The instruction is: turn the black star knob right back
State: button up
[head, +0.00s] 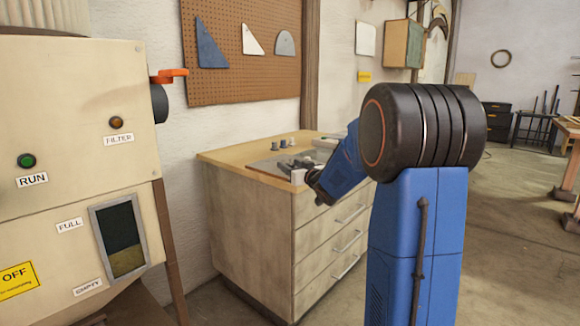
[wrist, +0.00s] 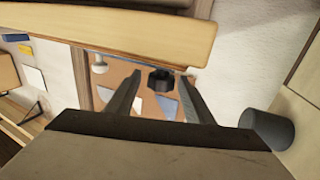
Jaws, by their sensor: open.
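The black star knob (wrist: 161,80) shows in the wrist view, just beyond and between the tips of my gripper (wrist: 159,84). The two fingers stand apart on either side of it in the picture, with nothing between them. I see no contact with the knob; the exact gap in depth is hard to judge. In the head view my arm reaches to the front right of the wooden-topped bench (head: 222,157). There the knob cannot be told apart from small dark parts on the bench.
A pale wooden board (wrist: 120,28) crosses the top of the wrist view, close to the knob. A grey cylinder (wrist: 268,128) stands at the right, and a white knob (wrist: 99,66) at the left.

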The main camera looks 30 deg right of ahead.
jog(key=shift+w, duration=0.3)
jog(key=c, duration=1)
jog(key=shift+c, duration=0.2)
jog(key=shift+n+y, duration=0.3)
jog(key=shift+y, duration=0.2)
jog(key=shift+d+n+y, duration=0.1)
jog(key=shift+n+y, duration=0.7)
jog(key=shift+y, duration=0.4)
jog(key=n+g+y, duration=0.1)
jog(key=n+y, duration=0.1)
jog(key=y, duration=0.1)
jog(key=n+g+y, duration=0.1)
jog(key=n+y, duration=0.1)
jog(key=shift+g+y, duration=0.3)
jog(key=shift+y, duration=0.1)
jog(key=n+g+y, duration=0.5)
jog(key=g+y, duration=0.1)
jog(key=shift+n, duration=0.3)
jog(key=shift+n+g+y, duration=0.3)
jog(key=shift+g, duration=0.2)
